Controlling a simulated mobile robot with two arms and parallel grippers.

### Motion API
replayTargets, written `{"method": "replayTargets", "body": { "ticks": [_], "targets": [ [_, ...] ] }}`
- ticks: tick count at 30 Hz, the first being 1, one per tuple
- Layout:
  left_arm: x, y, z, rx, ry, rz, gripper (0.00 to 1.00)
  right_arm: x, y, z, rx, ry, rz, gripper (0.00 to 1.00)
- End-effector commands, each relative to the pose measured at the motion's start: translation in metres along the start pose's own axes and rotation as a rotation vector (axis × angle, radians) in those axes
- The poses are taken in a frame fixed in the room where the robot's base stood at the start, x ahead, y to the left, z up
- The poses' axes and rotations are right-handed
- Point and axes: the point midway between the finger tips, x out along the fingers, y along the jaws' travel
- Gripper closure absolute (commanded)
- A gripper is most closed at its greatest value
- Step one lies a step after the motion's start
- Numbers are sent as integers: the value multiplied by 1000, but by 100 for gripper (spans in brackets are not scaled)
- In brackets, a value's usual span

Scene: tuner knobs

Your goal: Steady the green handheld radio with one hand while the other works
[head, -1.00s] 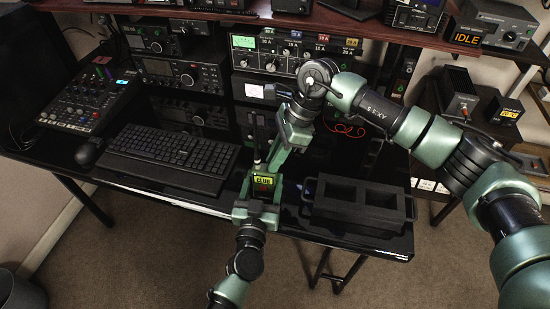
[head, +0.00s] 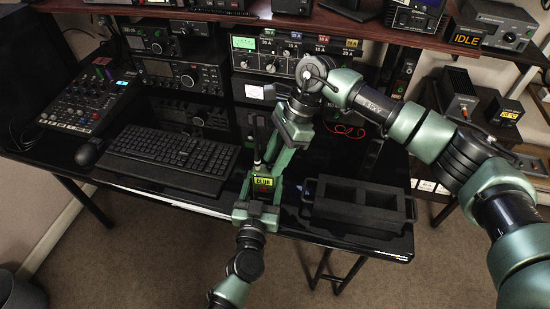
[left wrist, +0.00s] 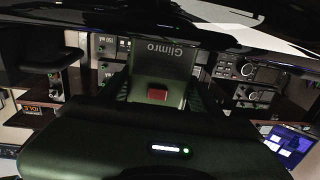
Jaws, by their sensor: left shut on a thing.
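The green handheld radio (head: 263,182) is upright near the front edge of the desk, with a black antenna (head: 257,150) and a yellow label. My left gripper (head: 258,207) comes up from below and is shut on its body. In the left wrist view the radio (left wrist: 164,62) shows the word Glimro and a red button, with finger parts on both sides. My right gripper (head: 280,160) reaches down from above, close to the radio's top right side. Its fingertips are partly hidden, so its opening and any contact are unclear.
A black tray (head: 400,205) with handles and compartments stands right of the radio. A keyboard (head: 175,152) and a mixer panel (head: 90,95) are on the left. Stacked radio equipment (head: 185,78) lines the back. A brown shelf (head: 340,28) overhangs the desk behind my right arm.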

Motion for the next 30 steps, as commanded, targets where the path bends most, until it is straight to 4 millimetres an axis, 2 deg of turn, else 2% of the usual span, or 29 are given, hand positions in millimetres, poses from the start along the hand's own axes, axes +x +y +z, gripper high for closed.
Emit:
{"method": "replayTargets", "body": {
  "ticks": [1, 5, 12, 18, 23, 30],
  "targets": [
    [-2, -1, 5, 0, -10, 0, 92, -5, -1, 0, 0, 0, -3, 63],
    [-2, -1, 5, 0, -9, 0, 92, -24, -1, 0, -1, 0, -5, 63],
    [-2, -1, 5, 0, -9, 0, 92, -76, 0, 0, -1, 0, -5, 63],
    [-2, -1, 5, 0, -9, 0, 92, -108, 1, 0, 0, -1, -4, 63],
    [-2, 0, 5, 0, -9, 0, 92, -118, 1, 0, -1, -1, -2, 63],
    [-2, 0, 5, -1, -9, 1, 92, -119, 1, 0, -1, -1, -2, 63]
  ]
}}
